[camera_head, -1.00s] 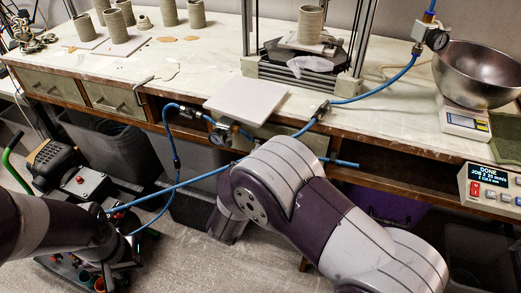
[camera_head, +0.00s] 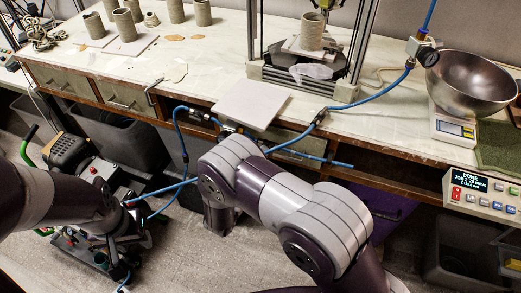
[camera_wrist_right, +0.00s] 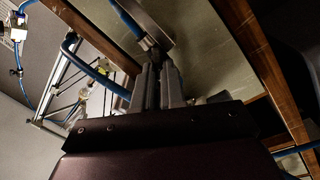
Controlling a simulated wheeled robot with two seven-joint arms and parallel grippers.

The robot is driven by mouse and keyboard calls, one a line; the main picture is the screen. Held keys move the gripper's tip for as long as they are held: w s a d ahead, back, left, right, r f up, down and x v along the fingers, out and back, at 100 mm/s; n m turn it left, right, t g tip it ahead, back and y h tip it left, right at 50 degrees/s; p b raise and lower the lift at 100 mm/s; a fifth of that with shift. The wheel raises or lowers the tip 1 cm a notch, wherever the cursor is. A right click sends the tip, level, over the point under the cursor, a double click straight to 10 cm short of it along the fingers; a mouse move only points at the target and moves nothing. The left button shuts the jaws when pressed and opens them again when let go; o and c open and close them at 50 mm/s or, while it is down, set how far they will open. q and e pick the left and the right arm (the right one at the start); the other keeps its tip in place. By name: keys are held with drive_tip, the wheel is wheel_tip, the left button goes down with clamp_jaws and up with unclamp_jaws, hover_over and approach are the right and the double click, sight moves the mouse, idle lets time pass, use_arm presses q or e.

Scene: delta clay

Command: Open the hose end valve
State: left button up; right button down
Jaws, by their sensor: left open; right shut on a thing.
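A blue hose (camera_head: 372,98) runs from the gauge fitting to an inline metal fitting (camera_head: 318,118) at the table's front edge. More blue hose (camera_head: 178,130) loops down from the edge further left. My right gripper (camera_wrist_right: 160,72) is shut on a dark part just below a metal hose fitting (camera_wrist_right: 149,42); I cannot tell whether this part is the valve or how its handle is turned. In the head view my own right arm hides that gripper. My left gripper (camera_head: 137,213) is open, low at the left, close to a blue hose stretch (camera_head: 165,190).
A pale board (camera_head: 250,103) overhangs the table (camera_head: 215,60) edge above my right wrist. A steel bowl (camera_head: 470,82) sits on a scale (camera_head: 453,127) at right. Clay cups (camera_head: 124,25) stand at the back left. Grey bins (camera_head: 125,135) stand under the table.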

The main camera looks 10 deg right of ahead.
drive_tip(key=shift+w+a+f+n+h+p, duration=0.15)
drive_tip(key=shift+n+p, duration=0.1)
drive_tip(key=shift+n, duration=0.6)
drive_tip(key=shift+s+d+f+n+h+p, duration=0.1)
drive_tip(key=shift+n+h+p, duration=0.15)
drive_tip(key=shift+n, duration=0.55)
drive_tip(key=shift+w+a+f+n+h+p, duration=0.1)
drive_tip(key=shift+n+p, duration=0.15)
drive_tip(key=shift+n, duration=0.6)
drive_tip(key=c, duration=1.2)
unclamp_jaws()
drive_tip(key=b+v, duration=0.1)
drive_tip(key=v, duration=1.1)
drive_tip(key=shift+s+a, duration=0.15)
drive_tip(key=shift+s, duration=0.2)
